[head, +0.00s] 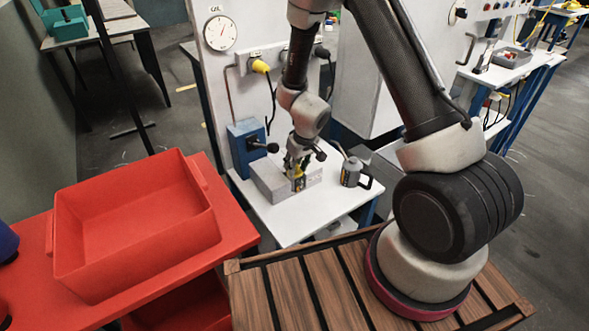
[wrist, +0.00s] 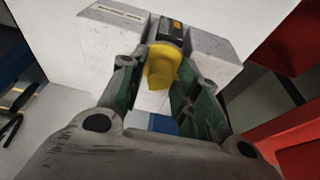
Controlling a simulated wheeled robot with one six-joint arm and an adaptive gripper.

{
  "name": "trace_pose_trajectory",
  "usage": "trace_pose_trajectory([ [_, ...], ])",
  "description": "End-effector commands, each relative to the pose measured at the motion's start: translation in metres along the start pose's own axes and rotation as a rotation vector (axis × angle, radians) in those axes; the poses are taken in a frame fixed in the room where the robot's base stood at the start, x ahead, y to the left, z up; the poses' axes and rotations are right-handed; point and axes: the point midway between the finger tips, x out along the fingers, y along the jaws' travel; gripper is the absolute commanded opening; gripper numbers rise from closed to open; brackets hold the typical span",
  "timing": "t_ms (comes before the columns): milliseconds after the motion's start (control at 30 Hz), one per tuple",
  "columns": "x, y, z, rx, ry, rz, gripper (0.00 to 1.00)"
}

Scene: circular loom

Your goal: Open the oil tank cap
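The yellow cap (wrist: 161,66) shows in the wrist view between the fingers of my gripper (wrist: 160,80). One finger is on each side of it, close to its edges; I cannot tell whether they press on it. A dark part with an orange mark (wrist: 172,30) stands just behind the cap. Both are at a light grey block (wrist: 112,30). In the head view my gripper (head: 297,162) points down at the grey block (head: 270,182) on a white table. The fingertips and the cap are small and partly hidden there.
A grey can with a handle (head: 352,172) stands right of the block. A blue box with a dark knob (head: 246,146) is behind left. A panel with an oil gauge (head: 220,33) and plugs rises behind. A red bin (head: 135,230) is at the left.

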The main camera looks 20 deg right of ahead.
Motion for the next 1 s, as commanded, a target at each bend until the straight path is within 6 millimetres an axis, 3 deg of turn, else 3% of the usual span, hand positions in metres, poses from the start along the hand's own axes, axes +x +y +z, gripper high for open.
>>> trace_pose_trajectory([
  [333,0.002,0.000,0.000,-0.001,-0.002,-0.001,0.00],
  [1000,0.005,0.033,-0.011,0.006,0.003,0.007,0.00],
])
